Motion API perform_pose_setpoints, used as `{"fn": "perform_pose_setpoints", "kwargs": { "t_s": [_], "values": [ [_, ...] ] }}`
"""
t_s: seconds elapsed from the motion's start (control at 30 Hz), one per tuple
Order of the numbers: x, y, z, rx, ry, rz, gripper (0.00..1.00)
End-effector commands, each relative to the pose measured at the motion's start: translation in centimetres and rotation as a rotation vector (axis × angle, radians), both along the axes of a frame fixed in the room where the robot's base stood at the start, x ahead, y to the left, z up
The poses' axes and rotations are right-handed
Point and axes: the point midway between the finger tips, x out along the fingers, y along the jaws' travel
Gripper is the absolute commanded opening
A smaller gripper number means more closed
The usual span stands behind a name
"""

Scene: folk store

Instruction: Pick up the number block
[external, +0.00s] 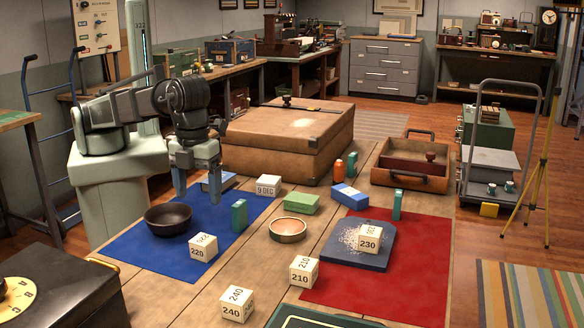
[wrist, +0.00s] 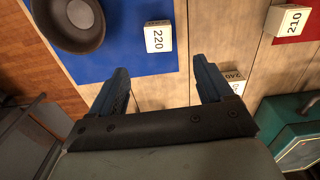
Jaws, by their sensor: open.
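Several white number blocks are in view. The 220 block (external: 202,247) sits on the blue mat; in the wrist view it (wrist: 158,38) lies just beyond the gap between my fingertips. The 240 block (external: 236,303) stands on bare wood at the front; in the wrist view it (wrist: 234,81) is partly hidden by the right finger. The 210 block (external: 303,271) is at the red mat's left edge. The 230 block (external: 369,240) stands on a dark slab. My gripper (external: 198,197) is open and empty above the blue mat, behind the dark bowl, touching no block.
A dark bowl (external: 168,220) stands left of the 220 block. A small tan bowl (external: 288,230), a green box (external: 302,204), a teal upright block (external: 239,216) and a 9 DEC block (external: 268,186) are nearby. A large brown case (external: 285,152) blocks the back.

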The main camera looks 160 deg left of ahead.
Motion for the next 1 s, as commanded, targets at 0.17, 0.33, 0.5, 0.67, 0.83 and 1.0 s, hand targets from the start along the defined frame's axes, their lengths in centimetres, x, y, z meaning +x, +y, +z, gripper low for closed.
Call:
{"fn": "perform_pose_setpoints", "kwargs": {
  "t_s": [0.17,0.33,0.5,0.67,0.83,1.0],
  "values": [
    [0.0,0.0,-0.1,0.000,0.001,-0.094,0.80],
    [-0.1,0.0,-1.7,-0.001,0.003,-0.108,0.80],
    [-0.1,0.0,-4.4,-0.001,0.003,-0.107,0.80],
    [-0.1,0.0,-6.7,-0.001,0.002,-0.106,0.80],
    [-0.1,0.0,-8.2,-0.001,0.002,-0.105,0.80],
    [0.0,0.0,-8.7,0.000,0.000,-0.105,0.80]
  ]
}}
